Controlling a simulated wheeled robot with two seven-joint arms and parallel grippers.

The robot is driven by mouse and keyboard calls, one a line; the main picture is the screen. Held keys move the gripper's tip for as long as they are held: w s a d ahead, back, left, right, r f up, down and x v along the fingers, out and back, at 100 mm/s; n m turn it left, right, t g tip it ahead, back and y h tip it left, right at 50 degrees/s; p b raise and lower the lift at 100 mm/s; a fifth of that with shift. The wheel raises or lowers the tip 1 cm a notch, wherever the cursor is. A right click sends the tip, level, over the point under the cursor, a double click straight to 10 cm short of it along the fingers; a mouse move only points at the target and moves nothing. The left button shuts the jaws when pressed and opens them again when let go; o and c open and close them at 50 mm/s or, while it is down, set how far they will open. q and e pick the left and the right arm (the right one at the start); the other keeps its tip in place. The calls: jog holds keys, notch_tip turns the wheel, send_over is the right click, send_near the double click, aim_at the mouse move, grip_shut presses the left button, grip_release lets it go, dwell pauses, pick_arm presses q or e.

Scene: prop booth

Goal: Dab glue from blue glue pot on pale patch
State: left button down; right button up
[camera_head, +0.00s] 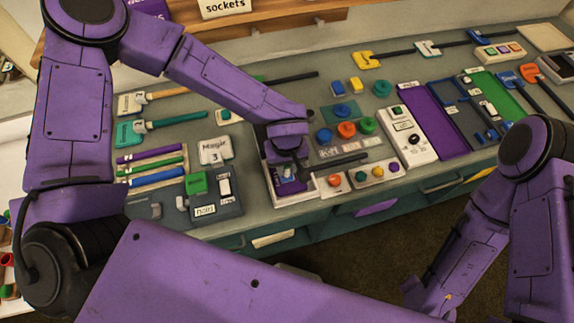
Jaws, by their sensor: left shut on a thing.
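My left gripper (290,165) points down over a white-rimmed tray (297,198) near the bench's front edge. It is shut on a dark-handled tool (342,161), whose handle sticks out to the right. The tool's other end is hidden by my gripper, and I cannot tell whether it touches the tray. A blue pot (324,135) stands behind and right of my gripper, beside an orange-red pot (346,129) and a green pot (367,125). I cannot make out a pale patch for sure; the tray's inside is mostly covered. My right arm hangs at the right, its gripper out of sight.
A white switch box (405,138) stands farther right.

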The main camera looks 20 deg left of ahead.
pick_arm(q)
jog(key=shift+r, duration=3.55)
